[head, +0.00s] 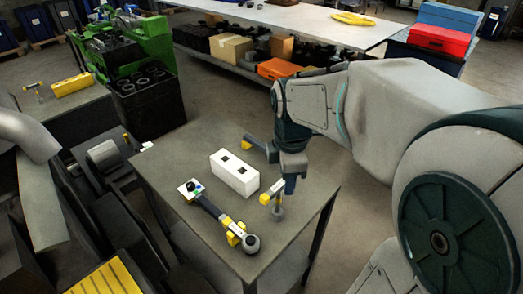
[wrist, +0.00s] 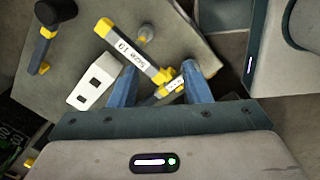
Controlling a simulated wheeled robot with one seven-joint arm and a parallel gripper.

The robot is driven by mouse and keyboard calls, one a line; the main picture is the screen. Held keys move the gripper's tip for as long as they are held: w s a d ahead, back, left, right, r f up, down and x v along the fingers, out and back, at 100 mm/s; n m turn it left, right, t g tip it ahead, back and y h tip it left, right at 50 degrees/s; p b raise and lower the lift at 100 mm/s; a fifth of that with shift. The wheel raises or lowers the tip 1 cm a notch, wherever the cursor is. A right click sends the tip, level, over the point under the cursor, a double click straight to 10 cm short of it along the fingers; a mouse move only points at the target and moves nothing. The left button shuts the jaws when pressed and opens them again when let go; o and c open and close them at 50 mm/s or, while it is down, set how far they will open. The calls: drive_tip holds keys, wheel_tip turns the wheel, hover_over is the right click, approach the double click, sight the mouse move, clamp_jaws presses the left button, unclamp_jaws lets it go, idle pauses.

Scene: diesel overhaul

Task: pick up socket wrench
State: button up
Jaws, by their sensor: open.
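A labelled bar with yellow ends, which looks like the socket wrench (wrist: 133,52), lies just beyond my fingertips in the wrist view. In the head view the socket wrench (head: 278,192) shows a yellow end and a grey round part below it near the table's right side. My gripper (wrist: 156,80) is open, its two blue fingers on either side of the bar's near end. A second short labelled grey piece (wrist: 166,90) shows between the fingers; I cannot tell whether it belongs to the same tool. In the head view my gripper (head: 290,186) points down beside the wrench, partly hiding it.
A white block with two dark holes (head: 234,174) stands mid-table. A dark ratchet-like tool with yellow parts (head: 212,208) lies at the front. A dark bar with a yellow end (head: 258,147) lies near the back edge. The table's (head: 165,160) left part is mostly clear.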

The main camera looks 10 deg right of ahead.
sight(281, 186)
drive_tip(key=w+n, duration=0.1)
drive_tip(key=n, duration=0.1)
drive_tip(key=w+r+n+p, duration=0.1)
drive_tip(key=w+n, duration=0.1)
drive_tip(key=n, duration=0.1)
drive_tip(key=w+n+g+p, duration=0.1)
drive_tip(key=n, duration=0.1)
drive_tip(key=shift+w+d+r+n, duration=0.15)
drive_tip(key=shift+r+n, duration=0.05)
drive_tip(key=shift+n, duration=0.2)
wheel_tip(281, 186, down, 8)
drive_tip(key=shift+f, duration=0.15)
drive_tip(key=shift+w+a+f+p, duration=0.2)
drive_tip(key=shift+f+p, duration=0.2)
drive_tip(key=shift+f, duration=0.95)
drive_tip(key=shift+w+a+f+p, duration=0.15)
drive_tip(key=shift+f+p, duration=0.25)
drive_tip(key=shift+f, duration=0.9)
drive_tip(key=shift+d, duration=0.1)
clamp_jaws()
